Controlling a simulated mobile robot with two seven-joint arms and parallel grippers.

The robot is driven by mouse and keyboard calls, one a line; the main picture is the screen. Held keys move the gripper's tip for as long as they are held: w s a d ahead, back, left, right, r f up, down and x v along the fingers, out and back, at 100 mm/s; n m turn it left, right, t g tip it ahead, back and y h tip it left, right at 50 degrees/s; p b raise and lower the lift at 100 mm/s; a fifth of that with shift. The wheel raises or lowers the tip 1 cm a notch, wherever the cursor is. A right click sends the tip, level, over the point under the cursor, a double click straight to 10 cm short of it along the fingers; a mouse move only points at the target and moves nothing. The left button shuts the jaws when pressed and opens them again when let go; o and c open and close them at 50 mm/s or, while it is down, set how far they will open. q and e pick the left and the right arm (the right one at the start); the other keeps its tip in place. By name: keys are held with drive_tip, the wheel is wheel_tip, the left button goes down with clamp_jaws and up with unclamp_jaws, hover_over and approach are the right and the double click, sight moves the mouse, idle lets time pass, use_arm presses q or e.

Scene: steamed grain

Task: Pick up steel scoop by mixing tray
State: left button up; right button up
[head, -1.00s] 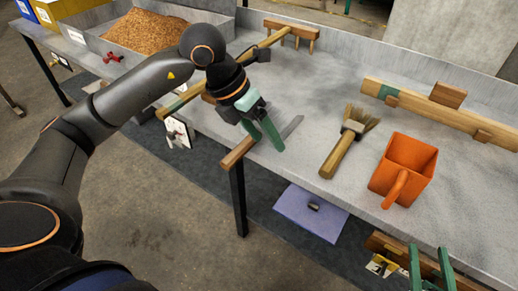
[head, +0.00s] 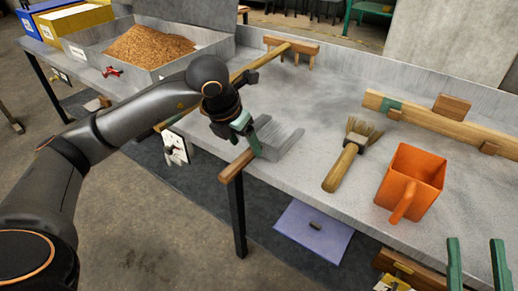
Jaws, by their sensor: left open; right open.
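The steel scoop lies near the table's front edge in the head view, with a grey metal pan (head: 279,140) and a wooden handle (head: 236,166) jutting over the edge. My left gripper (head: 250,148) is open, its green fingers at the join of handle and pan. One finger hides most of the other, so I cannot tell whether they straddle the handle or touch it. The mixing tray (head: 95,58) is a grey metal box holding brown grain, at the back left. My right gripper (head: 476,264) is open and empty at the bottom right.
A wooden rake (head: 290,46) lies behind my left gripper. A brush (head: 347,165) and an orange scoop (head: 412,180) lie to the right. A long wooden tool (head: 440,118) lies at the back right. The table's middle is clear.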

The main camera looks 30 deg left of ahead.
sight(248, 152)
use_arm(q)
drive_tip(key=b+x, duration=0.1)
drive_tip(key=x, duration=0.3)
drive_tip(key=shift+w+a+f, duration=0.1)
drive_tip(key=shift+a+f, duration=0.05)
drive_tip(key=shift+f, duration=0.25)
clamp_jaws()
use_arm(e)
drive_tip(key=s+r+n+y, duration=0.4)
drive_tip(key=r, duration=0.1)
drive_tip(key=shift+a+r+t+y, duration=0.35)
drive_tip(key=shift+r+t+y, duration=0.05)
use_arm(q)
drive_tip(key=shift+r, duration=0.1)
use_arm(e)
drive_tip(key=shift+s, duration=0.1)
